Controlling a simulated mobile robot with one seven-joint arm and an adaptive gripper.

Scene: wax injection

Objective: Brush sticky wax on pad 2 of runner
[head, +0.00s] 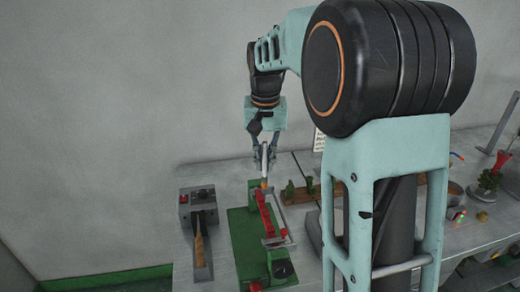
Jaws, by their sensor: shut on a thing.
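My gripper (264,154) points down above the far end of the green fixture and is shut on a slim pale tool, likely the brush (264,168). The single pads on the runner are too small to tell apart.
Left of the fixture, a grey unit (195,198) holds a wooden-handled tool (199,248). A wooden rack (300,196) with small green pieces stands behind right. More items, including a red and green piece (489,181), stand at far right. My arm hides the table's middle.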

